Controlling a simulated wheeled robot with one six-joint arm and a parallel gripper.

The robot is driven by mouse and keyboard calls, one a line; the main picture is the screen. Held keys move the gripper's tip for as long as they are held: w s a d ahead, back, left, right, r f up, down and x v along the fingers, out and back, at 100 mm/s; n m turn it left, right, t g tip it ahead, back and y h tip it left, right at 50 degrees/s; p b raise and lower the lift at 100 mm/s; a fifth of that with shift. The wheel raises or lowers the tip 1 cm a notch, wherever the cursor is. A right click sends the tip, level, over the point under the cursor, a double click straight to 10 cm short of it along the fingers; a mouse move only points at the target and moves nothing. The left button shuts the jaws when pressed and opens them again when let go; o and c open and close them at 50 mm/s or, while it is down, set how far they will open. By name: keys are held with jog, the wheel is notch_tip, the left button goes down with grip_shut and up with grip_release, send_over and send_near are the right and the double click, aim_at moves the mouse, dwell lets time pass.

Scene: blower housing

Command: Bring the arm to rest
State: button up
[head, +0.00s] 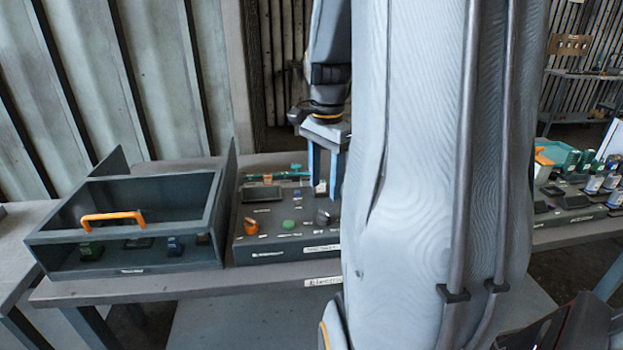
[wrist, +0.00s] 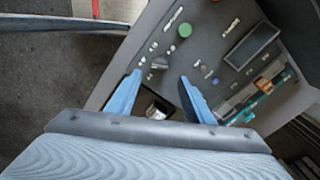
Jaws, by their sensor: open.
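My gripper (head: 322,183) points down over the right part of a dark grey panel (head: 280,246) in the head view. Its two blue fingers stand apart. In the wrist view my gripper (wrist: 160,92) is open, with nothing held between the fingers. A small light-coloured part (wrist: 157,108) shows below and between the fingers; I cannot tell what it is. My own arm covers the middle and right of the head view and hides part of the panel.
A dark open-fronted box (head: 130,271) with an orange handle (head: 112,217) stands left of the panel on the grey table (head: 180,287). The panel bears a green knob (wrist: 184,30) and a dark screen (wrist: 252,48). Another loaded tray (head: 575,214) lies at right.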

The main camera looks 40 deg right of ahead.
jog(key=shift+a, duration=0.1)
jog(key=s+a+f+n, duration=0.1)
jog(key=a+f+n, duration=0.3)
jog(key=a+n, duration=0.5)
jog(key=s+a+f+n+t, duration=0.1)
jog(key=a+f+n, duration=0.3)
jog(key=a+n, duration=0.5)
jog(key=a, duration=0.6)
jog(key=shift+s+f, duration=0.2)
